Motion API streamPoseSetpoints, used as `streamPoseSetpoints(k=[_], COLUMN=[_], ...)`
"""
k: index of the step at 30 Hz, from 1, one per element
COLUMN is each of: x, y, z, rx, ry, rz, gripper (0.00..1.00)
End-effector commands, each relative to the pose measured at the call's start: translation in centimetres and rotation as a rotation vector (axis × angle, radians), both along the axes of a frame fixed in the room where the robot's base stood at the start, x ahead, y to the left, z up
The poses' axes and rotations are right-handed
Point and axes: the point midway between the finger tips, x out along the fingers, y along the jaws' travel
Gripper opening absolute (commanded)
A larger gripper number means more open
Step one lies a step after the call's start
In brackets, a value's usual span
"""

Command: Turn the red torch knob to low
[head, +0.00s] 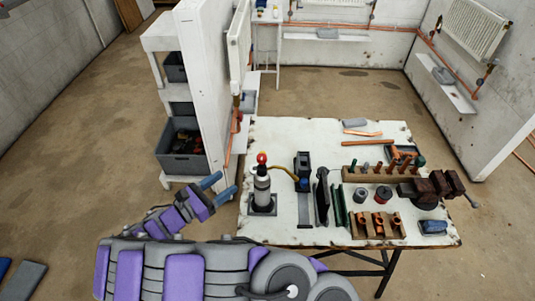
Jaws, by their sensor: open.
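The red torch knob (262,158) sits on top of the torch (262,184), an upright grey and white canister at the left of the white workbench. The knob is small in this view, and its setting cannot be read. A yellowish hose runs from the torch top to the right. My gripper (227,183), with blue fingers, is open and empty. In the picture it is left of the torch, apart from it, pointing right towards it.
The workbench (280,135) holds a wooden rack (385,173), a box of copper fittings (378,225), a vise (432,187) and several tools right of the torch. A white partition (203,90) and a shelf with grey bins (184,160) stand behind my gripper.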

Motion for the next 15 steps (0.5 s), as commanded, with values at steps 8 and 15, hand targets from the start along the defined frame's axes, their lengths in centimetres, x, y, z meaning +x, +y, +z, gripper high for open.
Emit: streamPoseSetpoints(k=[8, 15], x=[2.9, 6.0], y=[-3.2, -6.6], z=[0.0, -0.1], rx=[-0.002, -0.004], ry=[-0.002, -0.001], rz=[-0.007, -0.008], gripper=[0.6, 0.6])
